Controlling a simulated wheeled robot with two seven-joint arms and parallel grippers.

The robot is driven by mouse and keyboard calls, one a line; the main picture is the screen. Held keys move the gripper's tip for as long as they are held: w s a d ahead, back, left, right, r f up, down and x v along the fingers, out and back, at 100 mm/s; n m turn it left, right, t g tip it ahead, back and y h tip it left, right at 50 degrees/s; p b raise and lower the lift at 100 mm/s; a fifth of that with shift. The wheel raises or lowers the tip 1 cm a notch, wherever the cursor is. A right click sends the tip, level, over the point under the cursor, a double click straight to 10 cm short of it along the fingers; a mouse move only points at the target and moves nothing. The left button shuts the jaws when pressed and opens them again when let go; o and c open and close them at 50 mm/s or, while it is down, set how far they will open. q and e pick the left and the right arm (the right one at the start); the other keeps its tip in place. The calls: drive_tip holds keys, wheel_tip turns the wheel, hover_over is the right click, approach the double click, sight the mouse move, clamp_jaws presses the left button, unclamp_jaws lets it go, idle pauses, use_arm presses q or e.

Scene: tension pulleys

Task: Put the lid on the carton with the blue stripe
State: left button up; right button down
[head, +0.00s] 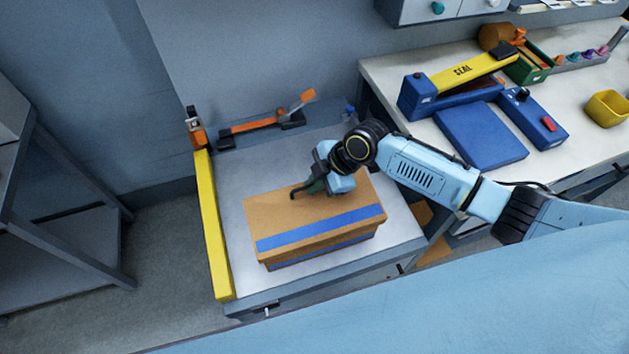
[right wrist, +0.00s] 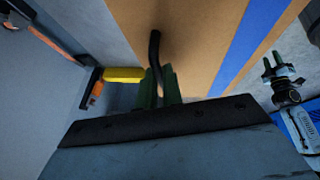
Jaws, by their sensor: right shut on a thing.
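The brown lid (head: 297,215) with a blue stripe lies over the brown carton (head: 325,252), whose front wall also has a blue stripe. The lid looks level and overhangs the carton slightly; I cannot tell whether it is fully seated. My right gripper (head: 308,188) is above the lid, shut on its black handle (right wrist: 155,50), between the green fingers in the right wrist view. The carton's inside is hidden. My left gripper (right wrist: 275,65) shows small at the right of the right wrist view, its fingers apart and empty; it is out of the head view.
The carton stands on a grey bench (head: 235,190) with a yellow rail (head: 212,225) on its left and an orange-handled tool (head: 265,123) behind. A white table (head: 400,75) at the right holds a blue and yellow sealer (head: 465,70) and a yellow bin (head: 606,109).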

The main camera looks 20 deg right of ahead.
drive_tip(key=shift+f, duration=0.1)
idle(0.4)
drive_tip(key=shift+f+b, duration=0.6)
drive_tip(key=shift+f, duration=0.05)
drive_tip(key=c, duration=1.5)
unclamp_jaws()
drive_tip(key=v, duration=1.3)
drive_tip(key=shift+s+r+p, duration=0.1)
drive_tip(key=shift+r+p, duration=0.1)
drive_tip(key=shift+p, duration=0.15)
